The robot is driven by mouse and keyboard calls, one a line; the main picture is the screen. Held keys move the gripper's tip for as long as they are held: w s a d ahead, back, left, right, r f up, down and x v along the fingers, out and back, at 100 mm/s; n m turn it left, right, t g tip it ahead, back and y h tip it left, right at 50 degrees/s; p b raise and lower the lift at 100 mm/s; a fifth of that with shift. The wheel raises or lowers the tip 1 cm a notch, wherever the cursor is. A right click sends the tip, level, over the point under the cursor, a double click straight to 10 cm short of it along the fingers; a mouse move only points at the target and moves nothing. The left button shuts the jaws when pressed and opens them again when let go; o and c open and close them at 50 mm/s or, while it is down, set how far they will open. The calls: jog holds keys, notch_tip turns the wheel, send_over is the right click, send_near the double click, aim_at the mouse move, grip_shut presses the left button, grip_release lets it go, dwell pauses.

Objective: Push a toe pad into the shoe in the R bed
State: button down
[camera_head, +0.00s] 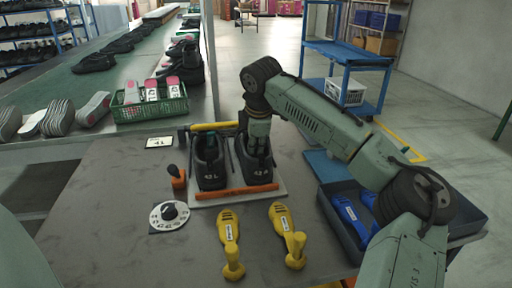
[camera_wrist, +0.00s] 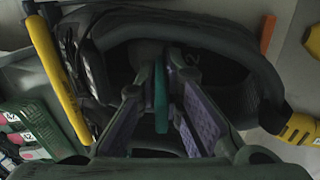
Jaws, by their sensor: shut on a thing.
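Two dark shoes sit side by side on a light board (camera_head: 282,192), toes toward the back. The left shoe (camera_head: 211,172) stands apart from my gripper. My gripper (camera_head: 258,148) is over the opening of the right shoe (camera_head: 257,174). In the wrist view the dark shoe (camera_wrist: 235,62) surrounds my gripper (camera_wrist: 163,85), whose fingers point down into the opening. The fingers are shut on a thin teal piece (camera_wrist: 161,98), seen edge-on, which looks like the toe pad. Its lower end and the inside of the toe are too dark to make out.
An orange bar (camera_head: 236,192) lies in front of the shoes, a yellow bar (camera_head: 213,126) behind. Two yellow tools (camera_head: 229,240) (camera_head: 287,232) lie in front. A dial (camera_head: 169,215) is left, a dark bin with blue items (camera_head: 325,206) right. A green crate (camera_head: 126,112) stands behind left.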

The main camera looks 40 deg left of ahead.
jog(key=shift+w+a+f, duration=0.2)
jog(key=shift+f, duration=0.15)
jog(key=shift+w+a+r+p, duration=0.2)
jog(key=shift+r+p, duration=0.1)
jog(key=shift+p, duration=0.2)
jog(key=shift+w+a+f+p, duration=0.2)
jog(key=shift+w+a+p, duration=0.25)
jog(key=shift+p, duration=0.25)
jog(key=shift+w+a+f+p, duration=0.15)
jog(key=shift+w+a+p, duration=0.25)
jog(key=shift+p, duration=0.3)
jog(key=shift+a, duration=0.1)
jog(key=c, duration=1.6)
grip_release()
jog(key=shift+c, duration=0.2)
jog(key=shift+s, duration=0.1)
jog(key=shift+s+d+r, duration=0.4)
jog(key=shift+s+d, duration=0.3)
jog(key=shift+d, duration=0.1)
